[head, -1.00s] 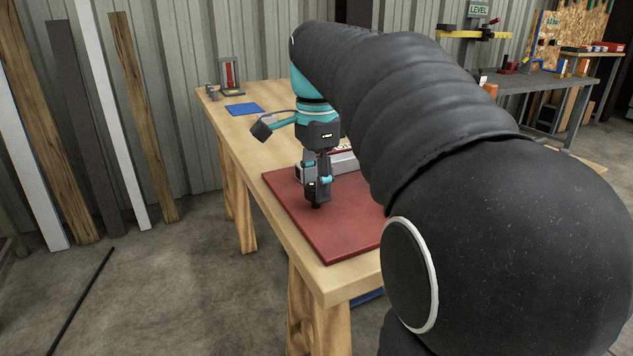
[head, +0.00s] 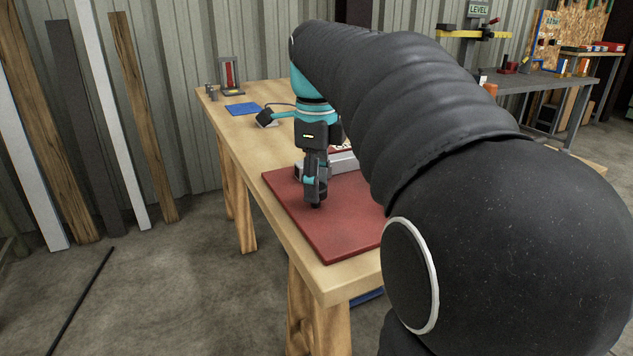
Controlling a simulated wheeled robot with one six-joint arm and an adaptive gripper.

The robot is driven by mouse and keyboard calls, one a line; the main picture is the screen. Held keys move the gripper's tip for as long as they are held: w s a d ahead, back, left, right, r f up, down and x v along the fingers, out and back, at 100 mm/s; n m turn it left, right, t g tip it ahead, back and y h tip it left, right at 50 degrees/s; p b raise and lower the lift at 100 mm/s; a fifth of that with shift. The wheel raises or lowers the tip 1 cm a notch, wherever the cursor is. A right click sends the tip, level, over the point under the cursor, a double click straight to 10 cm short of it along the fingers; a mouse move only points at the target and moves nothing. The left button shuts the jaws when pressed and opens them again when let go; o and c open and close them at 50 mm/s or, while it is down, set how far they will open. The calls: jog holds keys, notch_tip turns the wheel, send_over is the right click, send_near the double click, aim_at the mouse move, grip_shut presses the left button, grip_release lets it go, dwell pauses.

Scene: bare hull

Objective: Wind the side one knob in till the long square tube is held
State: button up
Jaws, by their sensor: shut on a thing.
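My gripper (head: 316,196) points down over the red mat (head: 335,230) on the wooden table. It is shut on a small dark thing at its fingertips, which I take to be the side one knob (head: 316,205); little of it shows. A grey block-like fixture (head: 343,162) stands just behind the gripper and is partly hidden by the gripper and my arm. I cannot make out the long square tube, nor whether anything clamps it.
A blue pad (head: 243,109) and a small stand with a red part (head: 230,75) are at the table's far end. Long boards (head: 145,115) lean on the wall at left. My arm hides the table's right side. The near left of the mat is clear.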

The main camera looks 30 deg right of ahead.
jog(key=shift+a+m, duration=0.1)
jog(key=shift+m, duration=0.2)
dwell(0.4)
jog(key=o, duration=1.1)
jog(key=shift+o, duration=0.2)
notch_tip(320, 180, up, 12)
jog(key=shift+s, duration=0.1)
